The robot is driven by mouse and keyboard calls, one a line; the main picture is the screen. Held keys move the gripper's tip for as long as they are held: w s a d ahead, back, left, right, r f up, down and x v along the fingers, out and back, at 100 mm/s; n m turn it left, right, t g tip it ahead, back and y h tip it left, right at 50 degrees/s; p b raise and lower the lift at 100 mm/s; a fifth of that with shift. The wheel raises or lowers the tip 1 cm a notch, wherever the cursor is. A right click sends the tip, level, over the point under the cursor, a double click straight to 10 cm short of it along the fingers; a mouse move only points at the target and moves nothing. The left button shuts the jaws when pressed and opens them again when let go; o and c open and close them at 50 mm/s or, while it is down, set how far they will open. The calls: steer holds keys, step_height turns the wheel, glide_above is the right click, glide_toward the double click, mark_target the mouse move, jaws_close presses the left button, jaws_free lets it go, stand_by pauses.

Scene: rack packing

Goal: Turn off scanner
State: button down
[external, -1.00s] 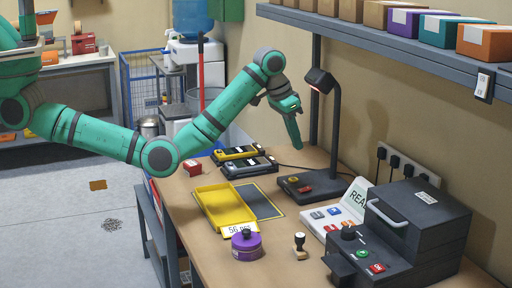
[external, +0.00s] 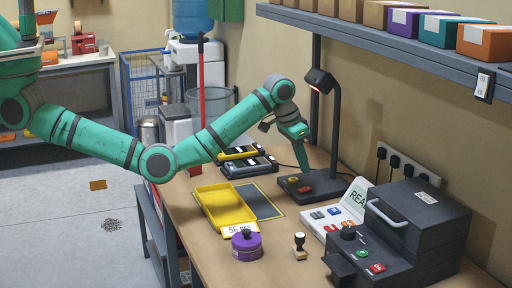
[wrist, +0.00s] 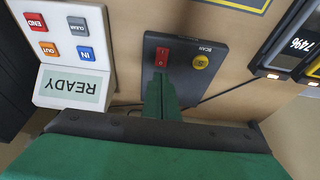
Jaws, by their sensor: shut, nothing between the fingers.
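The scanner is a black stand with a lamp-like head (external: 320,81) over a flat black base (external: 325,188). In the wrist view the base (wrist: 183,48) carries a red rocker switch (wrist: 162,58), a yellow button (wrist: 201,62) and a label that seems to read SCAN. The red switch also shows in the external view (external: 304,189). My green gripper (external: 305,170) points down just above the base, behind the switch. In the wrist view its shut, empty fingertips (wrist: 160,78) appear close to the red switch. I cannot tell whether they touch it.
A panel reading READY (wrist: 72,88) with several coloured buttons stands beside the scanner. A black machine (external: 420,225) is at the front right. A yellow tray (external: 225,207), a purple round container (external: 246,246) and a stamp (external: 299,246) are on the table. A shelf (external: 390,40) hangs above.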

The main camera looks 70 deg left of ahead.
mark_target(303, 189)
steer(key=shift+s+x, duration=0.2)
steer(key=shift+x, duration=1.1)
steer(key=shift+s+x, duration=0.25)
steer(key=shift+x, duration=1.05)
steer(key=shift+f, duration=0.2)
steer(key=shift+w+f, duration=0.1)
steer(key=shift+f, duration=0.15)
steer(key=shift+s, duration=0.9)
